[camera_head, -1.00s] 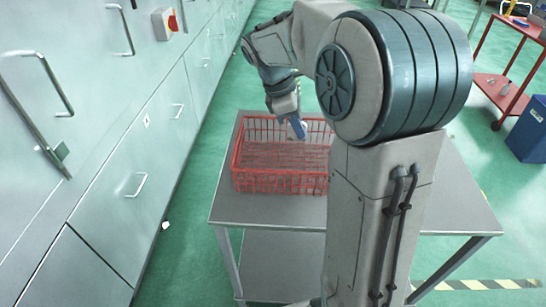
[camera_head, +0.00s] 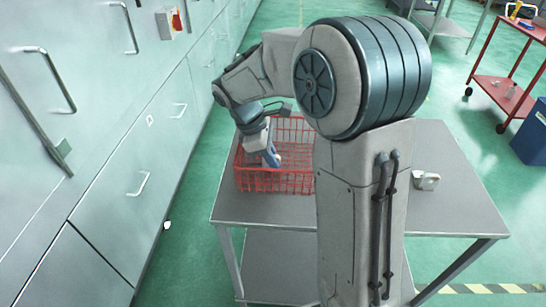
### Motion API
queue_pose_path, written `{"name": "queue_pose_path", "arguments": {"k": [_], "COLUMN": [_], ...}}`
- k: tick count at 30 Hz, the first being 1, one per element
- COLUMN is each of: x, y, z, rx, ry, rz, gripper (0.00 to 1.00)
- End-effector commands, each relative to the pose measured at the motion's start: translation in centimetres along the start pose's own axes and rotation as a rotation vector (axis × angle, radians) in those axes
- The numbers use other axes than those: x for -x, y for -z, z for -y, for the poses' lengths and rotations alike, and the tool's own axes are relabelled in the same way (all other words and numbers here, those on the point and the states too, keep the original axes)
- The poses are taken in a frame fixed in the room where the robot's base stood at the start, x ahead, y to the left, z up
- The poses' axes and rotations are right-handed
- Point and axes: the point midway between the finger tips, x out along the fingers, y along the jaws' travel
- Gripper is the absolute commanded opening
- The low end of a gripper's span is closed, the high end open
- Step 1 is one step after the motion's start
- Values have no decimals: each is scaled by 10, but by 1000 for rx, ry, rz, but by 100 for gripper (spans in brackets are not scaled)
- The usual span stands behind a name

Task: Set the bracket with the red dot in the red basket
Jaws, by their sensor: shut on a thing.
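The red basket (camera_head: 277,181) is a wire basket standing on the grey table, behind and left of my arm, which hides its right part. My gripper (camera_head: 272,161) points down inside the basket's outline, over its left-middle part. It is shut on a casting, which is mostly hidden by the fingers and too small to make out. I cannot see a red dot on it. A pale grey casting (camera_head: 426,180) lies on the table to the right of my arm; no red dot shows on it.
The grey table (camera_head: 462,205) is bare around the second casting and at its front left. Grey cabinets with handles (camera_head: 110,130) line the left side. A red cart (camera_head: 505,65) and a blue bin (camera_head: 532,135) stand on the green floor at right.

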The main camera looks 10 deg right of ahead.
Motion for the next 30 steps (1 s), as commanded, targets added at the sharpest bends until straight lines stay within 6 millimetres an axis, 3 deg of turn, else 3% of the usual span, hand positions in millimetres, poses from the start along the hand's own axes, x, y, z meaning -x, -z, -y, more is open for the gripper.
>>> {"name": "queue_pose_path", "arguments": {"k": [5,6,8,20,30], "x": [-4,-3,-3,7,77], "y": [1,1,1,0,0], "z": [0,0,0,0,-1], "rx": [0,0,0,0,0], "ry": [0,0,0,-1,-3], "rz": [0,0,0,0,-2], "gripper": [0,19,32,32,32]}}
